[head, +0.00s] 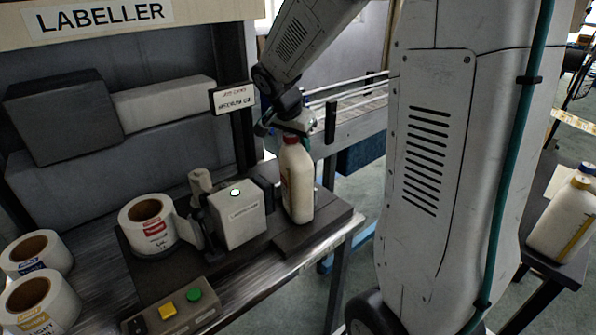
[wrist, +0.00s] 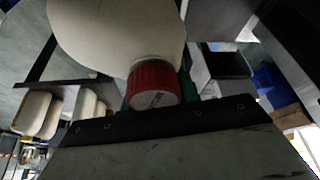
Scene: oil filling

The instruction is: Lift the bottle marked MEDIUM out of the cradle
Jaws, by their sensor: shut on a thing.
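A cream bottle (head: 299,185) with a red cap stands upright at the cradle (head: 318,228), the dark base right of the small labelling unit. Its front label strip is too small to read. I cannot tell whether its bottom touches the cradle. My gripper (head: 288,130) comes down from above and is shut on the bottle near its neck. In the wrist view the bottle body (wrist: 118,28) and red cap (wrist: 153,86) show close up, beside a dark bar of my gripper that hides part of the view.
The grey labelling unit (head: 237,216) stands close left of the bottle, with a label roll (head: 147,227) beside it. More rolls (head: 38,300) and a button box (head: 172,308) lie on the bench. A small sign (head: 234,98) hangs behind. Another bottle (head: 563,216) stands far right.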

